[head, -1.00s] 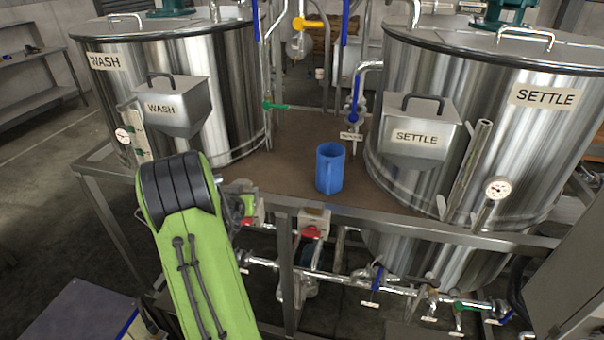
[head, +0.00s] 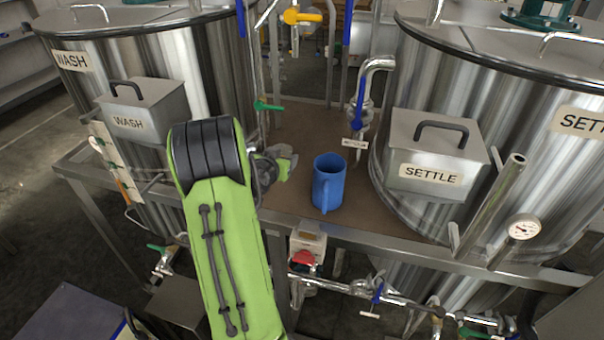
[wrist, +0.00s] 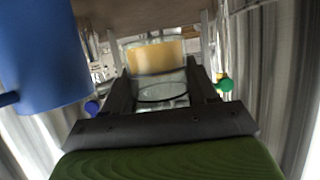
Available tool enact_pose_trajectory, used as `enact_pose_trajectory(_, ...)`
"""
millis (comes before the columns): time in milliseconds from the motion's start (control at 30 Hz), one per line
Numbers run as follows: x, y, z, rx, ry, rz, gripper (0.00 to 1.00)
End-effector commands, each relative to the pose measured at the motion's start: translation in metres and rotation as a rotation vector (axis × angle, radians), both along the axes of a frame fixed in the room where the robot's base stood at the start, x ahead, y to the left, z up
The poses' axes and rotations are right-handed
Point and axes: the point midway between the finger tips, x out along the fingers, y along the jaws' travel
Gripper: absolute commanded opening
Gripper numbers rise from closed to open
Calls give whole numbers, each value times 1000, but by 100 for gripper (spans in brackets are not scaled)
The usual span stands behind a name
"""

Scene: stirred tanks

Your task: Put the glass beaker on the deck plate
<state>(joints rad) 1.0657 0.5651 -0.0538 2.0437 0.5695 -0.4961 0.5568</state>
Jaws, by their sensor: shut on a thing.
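The glass beaker (wrist: 160,92) is clear, with a yellowish fill at one end. It sits between the dark fingers of my gripper (wrist: 160,74), which is shut on it. The wrist view looks upside down, with the deck at the top and the beaker's fill toward it. The brown deck plate (head: 310,125) lies between the two tanks. I cannot tell the beaker's height above it.
A blue jug (head: 328,184) stands on the deck, close to my gripper; it also shows in the wrist view (wrist: 45,60). The WASH tank (head: 205,70) is left, the SETTLE tank (head: 500,100) right. Pipes with a blue-handled valve (head: 360,98) rise behind. Bare deck shows behind the jug.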

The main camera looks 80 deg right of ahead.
Motion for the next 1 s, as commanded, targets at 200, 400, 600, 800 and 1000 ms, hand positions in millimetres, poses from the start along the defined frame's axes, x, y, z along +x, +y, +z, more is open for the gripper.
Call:
enact_pose_trajectory(200,0,1,-48,6,4,0,20)
enact_pose_trajectory(400,0,2,-85,6,3,0,20)
enact_pose_trajectory(600,0,1,-99,1,0,0,20)
enact_pose_trajectory(800,0,1,-100,0,0,0,20)
enact_pose_trajectory(1000,0,1,-102,1,1,0,70)
